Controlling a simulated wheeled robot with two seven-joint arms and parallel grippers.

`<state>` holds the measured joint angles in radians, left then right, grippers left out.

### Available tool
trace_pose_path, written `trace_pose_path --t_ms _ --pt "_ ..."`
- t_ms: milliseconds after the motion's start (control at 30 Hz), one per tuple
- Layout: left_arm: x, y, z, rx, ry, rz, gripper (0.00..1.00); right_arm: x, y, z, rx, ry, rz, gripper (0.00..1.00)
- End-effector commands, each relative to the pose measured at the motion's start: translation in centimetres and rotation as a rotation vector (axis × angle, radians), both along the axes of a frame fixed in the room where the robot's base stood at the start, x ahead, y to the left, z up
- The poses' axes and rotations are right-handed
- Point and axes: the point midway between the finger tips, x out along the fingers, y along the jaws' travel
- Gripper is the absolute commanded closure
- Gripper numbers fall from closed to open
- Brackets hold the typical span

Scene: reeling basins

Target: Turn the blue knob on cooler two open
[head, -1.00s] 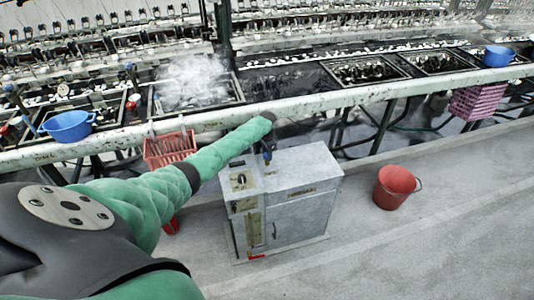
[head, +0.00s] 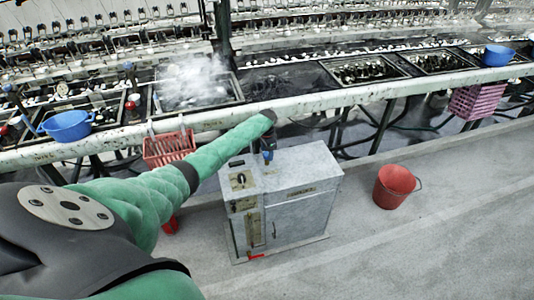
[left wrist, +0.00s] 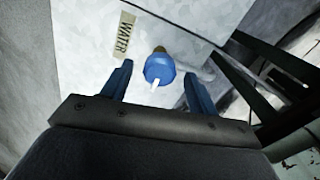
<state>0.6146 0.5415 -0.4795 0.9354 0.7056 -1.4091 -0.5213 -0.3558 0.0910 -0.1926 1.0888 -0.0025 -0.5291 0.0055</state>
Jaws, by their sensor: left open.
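A grey metal cabinet (head: 300,212), the only cooler-like box in view, stands on the floor in the head view. My left gripper (head: 267,155) is over its top, partly hidden by my own forearm. In the left wrist view, the blue knob (left wrist: 159,69) with a white pointer sits on a brass-coloured stem beside a WATER label (left wrist: 124,35). My left gripper (left wrist: 158,86) is open, with one blue finger on each side of the knob's line. Clear gaps show between the fingers and the knob. I cannot read a cooler number. My right gripper is not in view.
A red bucket (head: 395,187) stands on the floor to the right of the cabinet. A long pale rail (head: 330,101) runs behind it, with steaming basins beyond. A red basket (head: 168,148) is behind my left arm. The floor at the front right is clear.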

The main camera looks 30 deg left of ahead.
Motion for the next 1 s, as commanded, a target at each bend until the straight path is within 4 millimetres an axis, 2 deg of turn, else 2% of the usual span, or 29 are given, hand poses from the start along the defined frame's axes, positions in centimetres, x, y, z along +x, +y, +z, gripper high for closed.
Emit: trace_pose_path --t_ms 133,300,500,1000 --pt "0.0 0.0 1.9 0.001 -0.003 -0.002 0.41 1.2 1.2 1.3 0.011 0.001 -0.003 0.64" --pt "0.1 0.0 4.5 0.001 -0.002 -0.003 0.41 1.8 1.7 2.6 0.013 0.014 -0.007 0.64" --pt "0.1 0.0 6.5 0.001 -0.002 0.000 0.41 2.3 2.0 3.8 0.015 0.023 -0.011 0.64" --pt "0.1 0.0 7.0 0.001 -0.001 -0.001 0.41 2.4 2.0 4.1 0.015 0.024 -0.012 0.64"
